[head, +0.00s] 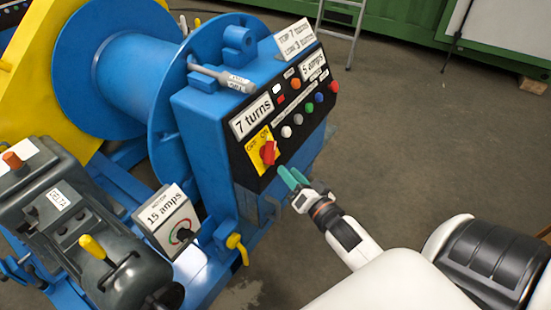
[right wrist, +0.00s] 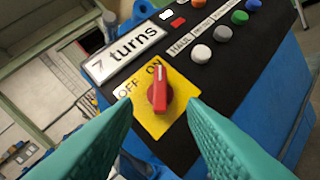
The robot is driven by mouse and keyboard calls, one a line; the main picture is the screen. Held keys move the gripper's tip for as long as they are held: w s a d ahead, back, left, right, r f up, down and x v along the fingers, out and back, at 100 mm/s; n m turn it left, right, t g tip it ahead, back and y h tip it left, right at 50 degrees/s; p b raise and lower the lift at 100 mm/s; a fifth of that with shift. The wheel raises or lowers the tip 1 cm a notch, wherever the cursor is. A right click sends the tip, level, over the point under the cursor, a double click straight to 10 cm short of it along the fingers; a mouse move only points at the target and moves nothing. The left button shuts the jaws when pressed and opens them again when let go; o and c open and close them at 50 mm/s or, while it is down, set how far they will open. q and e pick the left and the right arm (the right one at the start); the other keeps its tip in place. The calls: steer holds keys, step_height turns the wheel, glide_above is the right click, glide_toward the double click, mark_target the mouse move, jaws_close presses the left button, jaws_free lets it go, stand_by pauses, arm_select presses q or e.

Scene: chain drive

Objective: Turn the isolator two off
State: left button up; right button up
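A red rotary switch knob (head: 269,153) sits on a yellow plate (head: 257,140) at the lower left of the black control panel. In the right wrist view the knob (right wrist: 158,95) stands upright with a white mark at its top, pointing towards ON; OFF is printed to the left. No label naming it isolator two is readable. My right gripper (head: 287,176) is in front of the panel, just right of and below the knob. Its green fingers (right wrist: 160,115) are open, spread to either side below the knob, apparently not touching it. My left gripper is not in view.
Coloured push buttons (head: 309,108) and a "7 turns" label (head: 251,117) are on the same panel above the knob. A blue winch drum (head: 130,75), a "15 amps" meter box (head: 166,218) and a yellow-handled lever (head: 93,247) stand left. Open floor (head: 400,130) lies right.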

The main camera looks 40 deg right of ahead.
mark_target(274, 156)
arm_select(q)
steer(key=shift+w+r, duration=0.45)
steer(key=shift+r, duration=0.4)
arm_select(e)
steer(key=w, duration=0.7)
steer(key=shift+w, duration=0.35)
steer(key=shift+c, duration=0.6)
jaws_close()
